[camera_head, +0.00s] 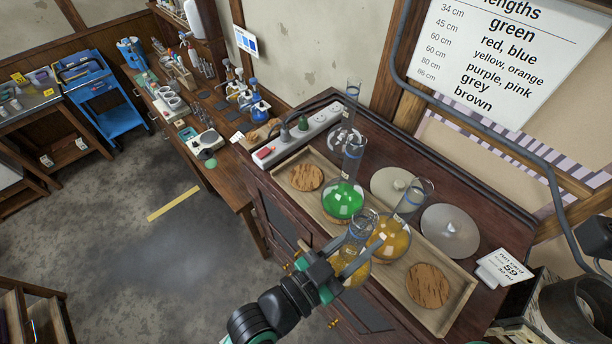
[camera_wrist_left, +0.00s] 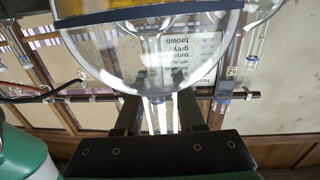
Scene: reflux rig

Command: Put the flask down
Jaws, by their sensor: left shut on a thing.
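My left gripper (camera_head: 347,262) is shut on the neck of a round glass flask with yellow liquid (camera_head: 357,274). It holds the flask at the tray's front edge in the head view; the gap beneath is hidden. In the left wrist view, the clear bulb of this flask (camera_wrist_left: 150,50) fills the top and its neck runs between the fingers (camera_wrist_left: 160,112). A green-filled flask (camera_head: 342,203) and an orange-filled flask (camera_head: 393,241) stand behind it on the wooden tray (camera_head: 331,221). My right gripper is not in view.
Two cork rings lie bare in the tray, at the left (camera_head: 306,177) and right (camera_head: 428,285). Two grey discs (camera_head: 390,182) (camera_head: 451,231) lie behind the flasks. A white power box (camera_head: 308,126) is at the back left. A number card (camera_head: 505,268) stands at the right.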

